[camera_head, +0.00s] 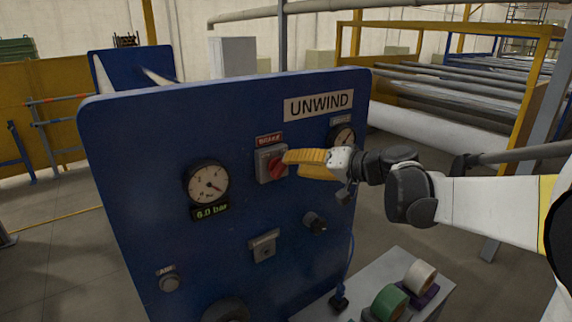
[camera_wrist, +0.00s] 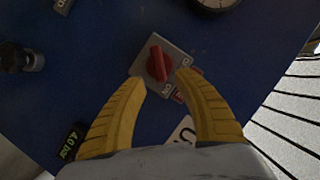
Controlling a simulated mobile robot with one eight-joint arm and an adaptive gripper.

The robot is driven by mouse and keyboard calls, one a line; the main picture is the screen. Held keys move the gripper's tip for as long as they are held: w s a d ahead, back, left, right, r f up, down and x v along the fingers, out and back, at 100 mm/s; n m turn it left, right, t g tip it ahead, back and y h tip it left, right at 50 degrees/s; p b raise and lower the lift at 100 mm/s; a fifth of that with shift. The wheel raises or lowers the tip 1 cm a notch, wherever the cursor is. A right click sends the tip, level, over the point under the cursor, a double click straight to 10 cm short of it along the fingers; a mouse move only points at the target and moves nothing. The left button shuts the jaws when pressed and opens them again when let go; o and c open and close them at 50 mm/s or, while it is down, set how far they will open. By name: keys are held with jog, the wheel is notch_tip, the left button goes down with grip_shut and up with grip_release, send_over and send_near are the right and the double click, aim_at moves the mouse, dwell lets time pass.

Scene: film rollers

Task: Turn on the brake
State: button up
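The brake switch is a red rotary knob (camera_head: 277,168) on a grey square plate (camera_head: 264,163), under a red "BRAKE" label (camera_head: 269,140) on the blue UNWIND panel. In the wrist view the red knob (camera_wrist: 158,64) sits on its grey plate (camera_wrist: 146,75), just beyond and between my fingertips. My gripper (camera_head: 286,163) has yellow fingers and points at the switch from the right. In the wrist view its fingers (camera_wrist: 160,82) are spread apart, one on each side of the knob, with nothing held. Whether the fingertips touch the plate I cannot tell.
A black knob (camera_head: 315,222), a key-like switch (camera_head: 264,251) and a round button (camera_head: 170,284) are lower. Tape rolls (camera_head: 389,302) lie on a grey surface at the lower right.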

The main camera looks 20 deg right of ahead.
jog(key=v, duration=0.7)
jog(key=shift+s, duration=0.4)
jog(key=shift+d+r, duration=0.1)
jog(key=shift+d, duration=0.05)
jog(key=s+a+f+g+h+b, duration=0.1)
jog(key=s+a+f+b, duration=0.3)
jog(key=f, duration=0.5)
jog(key=s+a+f+n+g+h+b, duration=0.1)
jog(key=s+a+f+g+b, duration=0.15)
jog(key=f+b, duration=0.45)
jog(key=s+a+f+g+h+b, duration=0.1)
jog(key=s+a+f+h+b, duration=0.2)
jog(key=f, duration=0.7)
jog(key=s+f+n+h+b, duration=0.1)
jog(key=s+f+b, duration=0.4)
jog(key=f, duration=0.4)
jog(key=s+d+f+h+b, duration=0.1)
jog(key=s+f+h+b, duration=0.1)
jog(key=s+f+b, duration=0.4)
notch_tip(320, 180, down, 3)
jog(key=shift+f+n+b, duration=0.2)
jog(key=shift+n+b, duration=0.2)
jog(key=shift+b, duration=0.85)
jog(key=shift+s+d+g, duration=0.1)
jog(key=shift+g, duration=0.25)
